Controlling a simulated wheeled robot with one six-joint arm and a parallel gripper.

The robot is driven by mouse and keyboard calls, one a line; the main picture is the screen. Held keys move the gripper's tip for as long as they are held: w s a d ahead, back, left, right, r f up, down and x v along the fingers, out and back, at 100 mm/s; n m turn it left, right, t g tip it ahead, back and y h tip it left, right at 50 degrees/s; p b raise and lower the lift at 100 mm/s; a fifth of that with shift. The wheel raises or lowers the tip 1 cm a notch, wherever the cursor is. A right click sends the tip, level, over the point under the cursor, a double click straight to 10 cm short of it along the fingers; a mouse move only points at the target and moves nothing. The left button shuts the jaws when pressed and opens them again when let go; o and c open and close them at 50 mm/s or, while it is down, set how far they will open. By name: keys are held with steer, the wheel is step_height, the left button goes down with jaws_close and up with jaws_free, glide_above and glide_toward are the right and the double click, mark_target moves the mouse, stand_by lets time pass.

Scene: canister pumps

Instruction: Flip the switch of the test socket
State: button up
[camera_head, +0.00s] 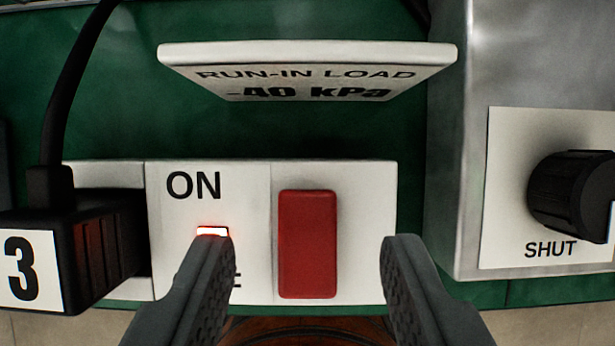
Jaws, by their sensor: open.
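The test socket (360,240) is a white block on a green surface. Its red rocker switch (307,244) stands between the fingers of my gripper (305,252) in the picture. The word ON is printed at the upper left of the block, and a small red-white light (213,231) glows below it. Lettering under the light is mostly hidden by my left finger. My gripper is open, with one finger on each side of the switch and nothing between them. I cannot tell how far the fingertips are from the switch face.
A black plug (75,240) labelled 3 sits at the left, its cable (75,80) rising. A white plate (310,60) reading RUN-IN LOAD -40 kPa juts out above the socket. At right is a metal box (455,150) with a black knob (570,195) marked SHUT.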

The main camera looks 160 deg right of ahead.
steer(key=shift+x, duration=1.25)
steer(key=shift+c, duration=0.2)
jaws_close()
steer(key=shift+s+d+t+y, duration=0.1)
steer(key=shift+s+t+y, duration=0.15)
steer(key=shift+t, duration=0.55)
steer(key=shift+s+d+t+y, duration=0.15)
steer(key=shift+t+y, duration=0.1)
steer(key=shift+t, duration=0.55)
steer(key=shift+a, duration=0.1)
steer(key=shift+o, duration=0.2)
jaws_free()
steer(key=shift+r, duration=0.1)
steer(key=v, duration=1.7)
steer(key=shift+s, duration=0.25)
